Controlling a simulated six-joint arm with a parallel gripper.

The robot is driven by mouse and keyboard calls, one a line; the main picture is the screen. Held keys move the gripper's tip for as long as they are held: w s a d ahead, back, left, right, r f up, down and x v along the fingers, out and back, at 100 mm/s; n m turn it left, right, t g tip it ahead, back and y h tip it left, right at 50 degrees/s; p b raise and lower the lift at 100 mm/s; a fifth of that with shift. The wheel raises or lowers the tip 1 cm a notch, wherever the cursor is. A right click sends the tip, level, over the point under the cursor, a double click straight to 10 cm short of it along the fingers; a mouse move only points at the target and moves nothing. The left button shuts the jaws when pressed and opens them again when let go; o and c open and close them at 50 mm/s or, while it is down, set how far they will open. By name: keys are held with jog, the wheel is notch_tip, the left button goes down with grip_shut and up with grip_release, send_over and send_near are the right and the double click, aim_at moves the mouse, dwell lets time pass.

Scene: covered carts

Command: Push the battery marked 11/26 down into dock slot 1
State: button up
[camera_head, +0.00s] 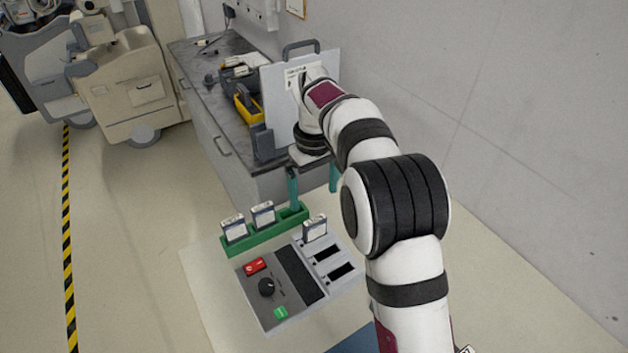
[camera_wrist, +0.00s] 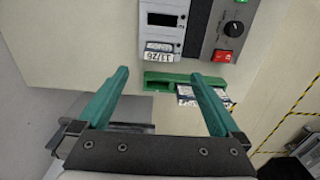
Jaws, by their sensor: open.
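A battery (camera_head: 315,229) stands upright in the dock slot nearest the green rack, its upper part above the dock (camera_head: 285,312) face. In the wrist view this battery (camera_wrist: 158,58) shows a label reading 11/26 upside down. No slot number is legible, and how deep the battery sits is unclear. My gripper (camera_head: 314,198) is open and empty, its two teal fingers apart, above and behind the battery in the head view. In the wrist view my gripper (camera_wrist: 158,76) has its fingertips short of the battery, which lies ahead between their lines.
The green rack (camera_head: 279,236) holds two more batteries (camera_head: 233,228) beside the dock. The dock has two empty dark slots, a red switch (camera_head: 256,266), a black knob (camera_head: 267,287) and a green button (camera_head: 281,313).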

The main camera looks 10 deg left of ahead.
notch_tip(320, 180, up, 3)
jog(key=shift+r, duration=0.1)
dwell(0.4)
jog(key=s+d+r+m, duration=0.6)
jog(key=s+d, duration=0.6)
jog(key=s+d+f+m, duration=0.2)
jog(key=s+m, duration=0.1)
jog(key=s, duration=0.3)
jog(key=s+d+f+m+y, duration=0.1)
jog(key=s+d+f+m, duration=0.1)
jog(key=s, duration=0.5)
jog(key=s+d+f+m, duration=0.2)
jog(key=s+m, duration=0.1)
jog(key=s, duration=0.4)
jog(key=shift+m+y, duration=0.3)
jog(key=shift+y, duration=0.1)
